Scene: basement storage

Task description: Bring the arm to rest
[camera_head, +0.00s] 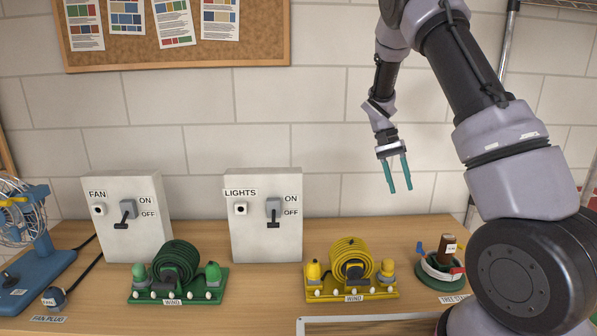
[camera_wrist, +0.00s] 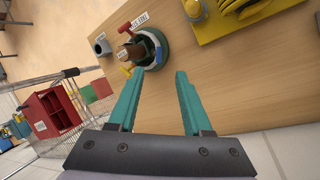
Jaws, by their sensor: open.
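My arm is raised over the right side of the workbench (camera_head: 240,300). My gripper (camera_head: 397,174) has two teal fingers that point down, apart and empty. It hangs in the air above the bench, in front of the white block wall. In the wrist view my gripper (camera_wrist: 158,80) also shows open, with nothing between its fingers. A tree stand (camera_head: 441,264) with a brown trunk piece and coloured screws stands on the bench at right, below the gripper. It also shows in the wrist view (camera_wrist: 147,48), beyond the fingertips. My arm hides part of the bench's right end.
A yellow winder (camera_head: 352,272) and a green winder (camera_head: 177,275) sit on the bench. Behind them stand the LIGHTS switch box (camera_head: 264,240) and FAN switch box (camera_head: 113,225). A blue fan (camera_head: 30,250) is at left. A wire cart (camera_wrist: 75,115) with a red box (camera_wrist: 51,115) stands beside the bench.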

